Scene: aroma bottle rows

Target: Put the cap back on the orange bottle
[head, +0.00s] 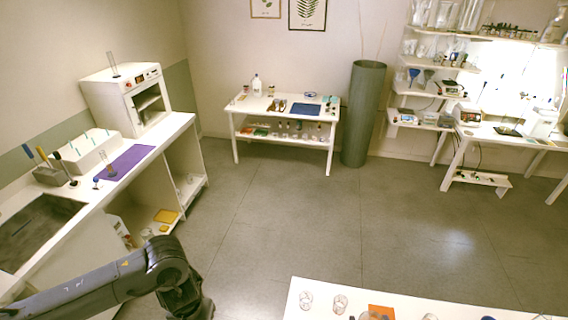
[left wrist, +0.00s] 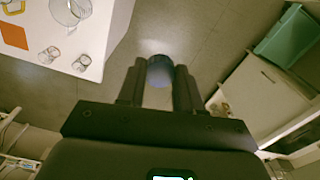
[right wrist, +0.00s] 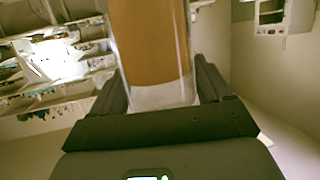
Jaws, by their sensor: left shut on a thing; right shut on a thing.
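My right gripper (right wrist: 160,88) is shut on the orange bottle (right wrist: 150,45), a clear glass body filled with orange-brown. The bottle runs up out of the top of the right wrist view, so its mouth is hidden. My left gripper (left wrist: 160,78) is shut on a dark blue-grey round cap (left wrist: 160,68) with a paler part below it, held between the fingertips over the floor. The bottle and cap do not appear together in any view, so their distance apart is unclear. In the head view, neither set of fingertips can be made out.
A white table (head: 296,312) at the bottom of the head view carries glass beakers (head: 340,303) and an orange mat (head: 381,312). A white counter (head: 150,148) with a sink stands at the left. The middle floor is clear.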

